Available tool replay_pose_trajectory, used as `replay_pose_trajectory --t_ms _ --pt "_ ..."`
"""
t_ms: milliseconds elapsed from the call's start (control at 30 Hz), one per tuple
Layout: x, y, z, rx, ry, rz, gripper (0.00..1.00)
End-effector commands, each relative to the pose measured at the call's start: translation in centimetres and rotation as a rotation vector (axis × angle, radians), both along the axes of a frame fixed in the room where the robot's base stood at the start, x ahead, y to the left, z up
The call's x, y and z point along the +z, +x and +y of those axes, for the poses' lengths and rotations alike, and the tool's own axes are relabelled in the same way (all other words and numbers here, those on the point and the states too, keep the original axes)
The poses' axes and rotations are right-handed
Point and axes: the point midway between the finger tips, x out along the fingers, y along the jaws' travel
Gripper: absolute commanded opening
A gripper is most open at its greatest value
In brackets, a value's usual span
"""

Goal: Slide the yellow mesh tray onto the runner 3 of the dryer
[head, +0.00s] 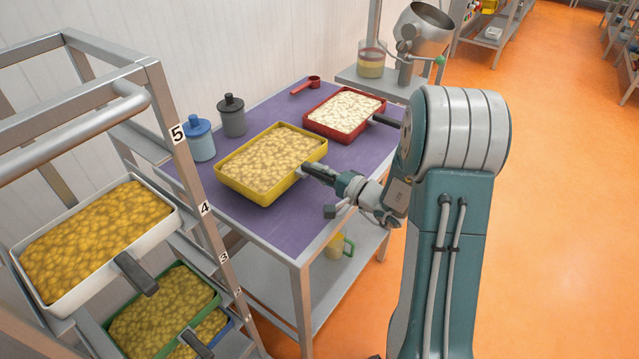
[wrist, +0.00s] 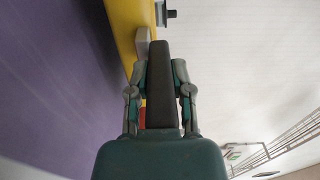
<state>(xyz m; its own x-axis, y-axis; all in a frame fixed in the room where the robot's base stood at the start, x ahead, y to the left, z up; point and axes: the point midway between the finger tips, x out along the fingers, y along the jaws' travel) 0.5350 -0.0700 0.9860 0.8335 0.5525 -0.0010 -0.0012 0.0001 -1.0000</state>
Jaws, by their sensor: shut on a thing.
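In the wrist view the handle (wrist: 159,65) lies between the fingers of my gripper (wrist: 158,85), and the tray's yellow wall (wrist: 122,22) shows beyond. The dryer (head: 158,97) is a metal rack at the left with labels 5, 4, 3 and a partly hidden 2. Label 3 (head: 224,258) is on its post; that runner is mostly hidden.
A white tray (head: 62,302), a green tray (head: 212,300) and a lower blue-edged tray sit in the dryer, handles sticking out. A red tray (head: 345,138), blue jar (head: 199,140), grey jar (head: 232,117) and red scoop (head: 306,85) stand on the table (head: 285,222).

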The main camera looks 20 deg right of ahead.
Motion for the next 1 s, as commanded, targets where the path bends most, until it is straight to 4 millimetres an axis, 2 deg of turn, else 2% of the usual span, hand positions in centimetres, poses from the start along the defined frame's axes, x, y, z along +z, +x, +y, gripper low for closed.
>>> replay_pose_trajectory --t_ms 500,1000 --pt "0.5 -0.1 -0.1 0.000 0.001 -0.004 0.00" --pt "0.5 -2.0 -1.4 -0.001 0.001 -0.004 0.00"
